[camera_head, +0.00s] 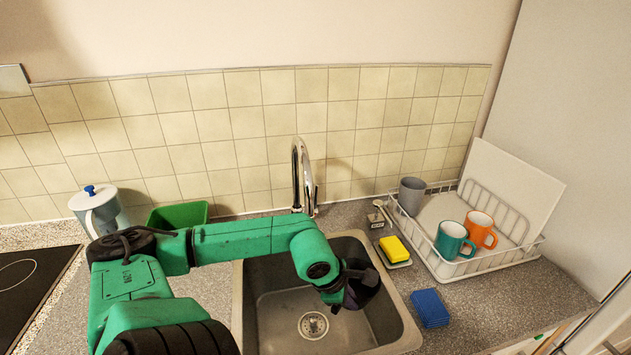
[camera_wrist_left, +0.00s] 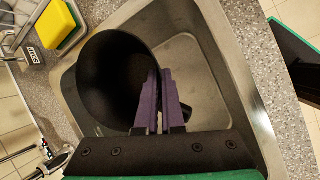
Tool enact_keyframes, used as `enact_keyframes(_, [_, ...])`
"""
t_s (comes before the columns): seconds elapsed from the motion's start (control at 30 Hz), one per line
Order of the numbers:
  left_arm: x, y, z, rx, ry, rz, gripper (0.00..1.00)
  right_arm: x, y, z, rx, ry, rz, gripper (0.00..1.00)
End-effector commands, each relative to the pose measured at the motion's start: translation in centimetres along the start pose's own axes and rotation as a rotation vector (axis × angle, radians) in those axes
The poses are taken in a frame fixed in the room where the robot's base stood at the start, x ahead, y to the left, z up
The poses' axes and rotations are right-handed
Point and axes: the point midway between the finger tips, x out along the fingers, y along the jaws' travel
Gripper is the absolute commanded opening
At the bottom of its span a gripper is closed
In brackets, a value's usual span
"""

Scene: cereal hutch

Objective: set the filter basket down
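The filter basket (camera_wrist_left: 112,75) is a black, round, hollow cup, its open mouth facing the left wrist camera. My left gripper (camera_wrist_left: 160,105) has its purple fingers close together at the basket's side wall and holds it over the sink (camera_wrist_left: 200,62). In the head view, my left arm reaches in from the left, and the dark basket (camera_head: 365,289) shows at its end over the right part of the sink basin (camera_head: 275,300). The wrist partly hides the fingers there. My right gripper is not in view.
A tap (camera_head: 299,175) stands behind the sink. A green container (camera_head: 178,215) and a jug (camera_head: 100,210) stand at the left. A strip of counter right of the sink is bare.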

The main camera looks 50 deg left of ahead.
Motion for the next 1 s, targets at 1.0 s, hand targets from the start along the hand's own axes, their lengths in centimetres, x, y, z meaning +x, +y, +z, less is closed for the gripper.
enact_keyframes(1.0, [18.3,-5.4,-7.2,0.002,-0.001,0.001,0.00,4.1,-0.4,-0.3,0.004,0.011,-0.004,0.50])
